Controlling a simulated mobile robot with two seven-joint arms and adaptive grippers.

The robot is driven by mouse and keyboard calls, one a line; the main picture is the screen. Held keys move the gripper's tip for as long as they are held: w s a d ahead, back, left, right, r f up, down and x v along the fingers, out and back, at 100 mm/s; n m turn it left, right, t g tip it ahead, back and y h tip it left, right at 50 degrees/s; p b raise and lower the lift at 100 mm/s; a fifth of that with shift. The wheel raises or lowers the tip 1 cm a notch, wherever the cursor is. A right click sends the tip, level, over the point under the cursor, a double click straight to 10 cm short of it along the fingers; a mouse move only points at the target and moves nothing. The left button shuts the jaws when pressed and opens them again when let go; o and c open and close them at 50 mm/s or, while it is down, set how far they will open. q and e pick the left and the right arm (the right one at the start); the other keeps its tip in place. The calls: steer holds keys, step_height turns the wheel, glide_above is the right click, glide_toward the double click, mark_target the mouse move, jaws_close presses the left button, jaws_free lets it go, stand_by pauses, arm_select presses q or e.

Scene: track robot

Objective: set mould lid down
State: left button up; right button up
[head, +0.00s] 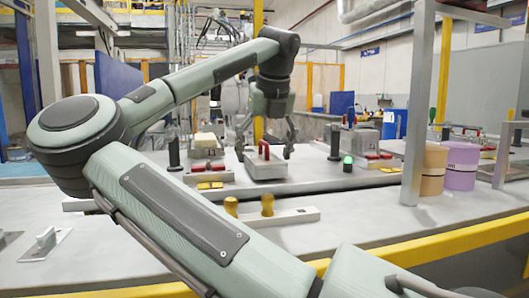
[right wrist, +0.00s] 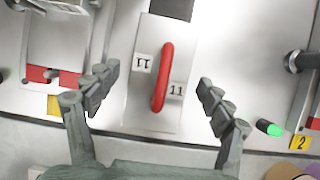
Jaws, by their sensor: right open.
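The mould lid (head: 265,170) is a pale grey block with an upright red handle (head: 265,149), standing on the bench below my right gripper (head: 265,153). In the right wrist view the lid (right wrist: 146,108) lies flat, with its red handle (right wrist: 162,77) along it and labels reading 11 on both sides of the handle. My right gripper (right wrist: 158,80) is open, with its fingers apart on either side of the lid and clear of the handle. I cannot tell whether the lid rests on a mould or on the bench. My left gripper is not in view.
Similar red-marked fixtures stand left (head: 206,172) and right (head: 374,162) of the lid. A black post with a green light (head: 347,163) is to its right. A rail with yellow knobs (head: 267,206) lies in front. Tan (head: 433,170) and purple (head: 460,166) drums stand farther right.

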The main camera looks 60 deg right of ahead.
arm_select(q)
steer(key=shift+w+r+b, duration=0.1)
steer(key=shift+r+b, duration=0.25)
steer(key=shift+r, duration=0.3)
arm_select(e)
steer(key=v, duration=1.2)
steer(key=shift+o, duration=0.2)
